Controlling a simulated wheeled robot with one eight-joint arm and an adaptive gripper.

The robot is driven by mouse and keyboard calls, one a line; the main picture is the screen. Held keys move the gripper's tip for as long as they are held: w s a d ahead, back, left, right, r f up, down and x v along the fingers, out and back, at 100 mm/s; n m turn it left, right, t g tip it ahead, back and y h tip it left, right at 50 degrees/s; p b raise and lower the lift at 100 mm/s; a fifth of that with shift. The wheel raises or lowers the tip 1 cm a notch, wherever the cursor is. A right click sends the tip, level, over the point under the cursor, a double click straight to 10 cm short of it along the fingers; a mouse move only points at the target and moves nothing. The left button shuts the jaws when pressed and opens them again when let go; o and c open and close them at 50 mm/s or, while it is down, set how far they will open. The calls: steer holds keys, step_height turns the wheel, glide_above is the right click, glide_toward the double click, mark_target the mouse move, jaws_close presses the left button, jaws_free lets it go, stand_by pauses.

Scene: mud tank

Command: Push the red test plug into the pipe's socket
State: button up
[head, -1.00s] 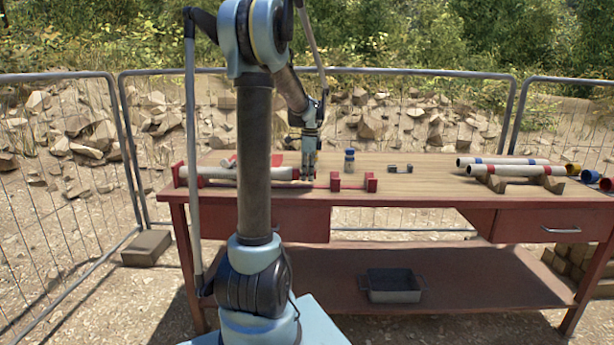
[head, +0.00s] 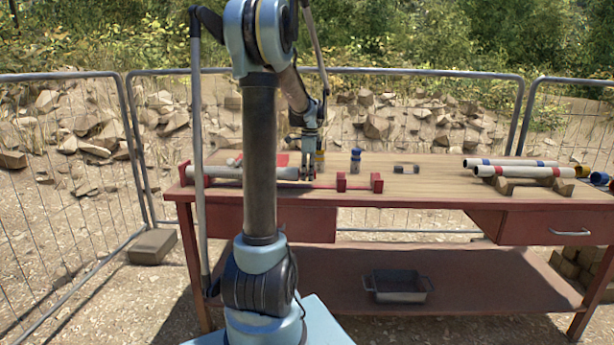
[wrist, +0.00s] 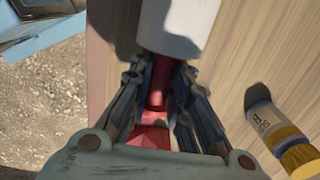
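The white pipe (head: 225,172) lies along the front left of the table in a red holder (head: 186,174). Its near end (wrist: 178,30) shows in the wrist view. The red test plug (wrist: 158,85) is in line with that end and meets it; how deep it sits in the socket is hidden. My gripper (wrist: 160,80) has one finger on each side of the plug, close against it, and appears shut on it. In the head view my gripper (head: 307,172) is at the pipe's right end, low over the table.
Red holder blocks (head: 358,183) stand right of my gripper. A yellow-capped bottle (wrist: 270,120) is close beside it. More pipes (head: 525,172) rest on the right. The table's centre right is clear.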

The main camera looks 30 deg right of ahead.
steer(key=o, duration=0.5)
step_height(320, 180, up, 12)
steer(key=s+a+f+n, duration=0.1)
steer(key=s+a+n, duration=0.15)
steer(key=a, duration=0.35)
steer(key=s+a+n, duration=0.1)
steer(key=a+n, duration=0.2)
steer(key=a, duration=0.2)
steer(key=s+a+f+n, duration=0.4)
steer(key=s+a+n, duration=0.25)
steer(key=a, duration=0.55)
steer(key=s+a+f+n, duration=0.4)
steer(key=s+f, duration=0.1)
steer(key=s+a+f+n+t, duration=0.1)
steer(key=s+a+f+n, duration=0.3)
steer(key=s+f, duration=0.2)
steer(key=s+a+f+n+t, duration=0.1)
steer(key=s+a+f+n, duration=0.3)
steer(key=s+f, duration=0.1)
steer(key=shift+s+a+f+n+h, duration=0.2)
steer(key=shift+s+f+n+h, duration=0.15)
steer(key=shift+f, duration=0.1)
